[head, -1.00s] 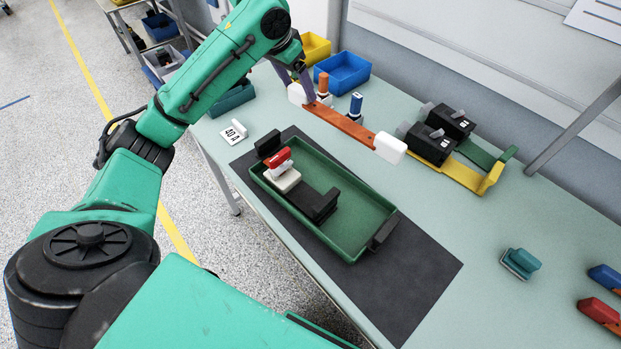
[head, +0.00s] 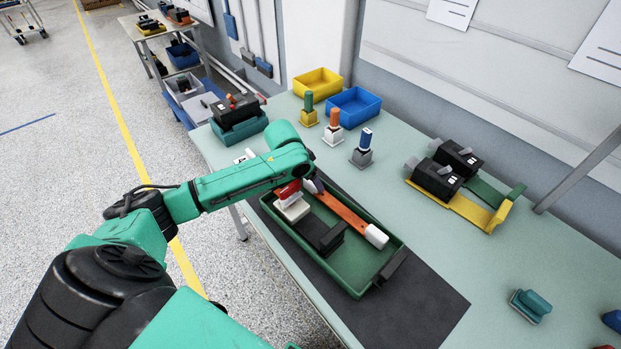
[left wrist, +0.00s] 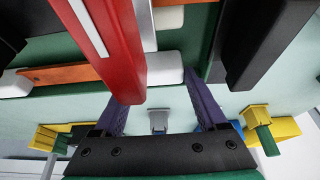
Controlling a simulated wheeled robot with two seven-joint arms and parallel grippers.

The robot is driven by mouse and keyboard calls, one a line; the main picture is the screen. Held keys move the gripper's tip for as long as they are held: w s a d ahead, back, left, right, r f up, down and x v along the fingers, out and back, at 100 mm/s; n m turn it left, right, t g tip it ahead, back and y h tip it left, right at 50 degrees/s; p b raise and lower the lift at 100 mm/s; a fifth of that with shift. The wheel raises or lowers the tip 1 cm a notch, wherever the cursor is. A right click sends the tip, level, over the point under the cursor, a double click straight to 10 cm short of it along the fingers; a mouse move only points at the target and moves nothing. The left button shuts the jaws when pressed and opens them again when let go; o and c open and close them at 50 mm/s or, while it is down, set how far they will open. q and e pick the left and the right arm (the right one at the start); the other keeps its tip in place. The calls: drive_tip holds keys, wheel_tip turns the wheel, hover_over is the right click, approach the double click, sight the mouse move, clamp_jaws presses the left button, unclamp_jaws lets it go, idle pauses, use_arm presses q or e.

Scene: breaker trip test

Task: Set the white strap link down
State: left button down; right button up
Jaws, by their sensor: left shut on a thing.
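The white strap link (head: 345,212), an orange bar with white ends, is over the green tray (head: 350,268), along its far side. I cannot tell whether it touches the tray floor. In the tray stand a red-handled white piece (head: 291,205) and a black block (head: 320,234), close beside the link. My right gripper is not in view.
A dark mat (head: 430,305) lies under the tray. Behind stand green, orange (head: 334,128) and blue (head: 362,150) handled pieces, and blue (head: 353,105) and yellow bins.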

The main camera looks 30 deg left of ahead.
use_arm(q)
unclamp_jaws()
drive_tip(key=shift+f, duration=0.15)
drive_tip(key=shift+r, duration=0.4)
drive_tip(key=v, duration=1.1)
drive_tip(key=shift+r+b, duration=0.3)
drive_tip(key=shift+b, duration=0.15)
drive_tip(key=shift+s+f, duration=0.1)
drive_tip(key=shift+s, duration=0.1)
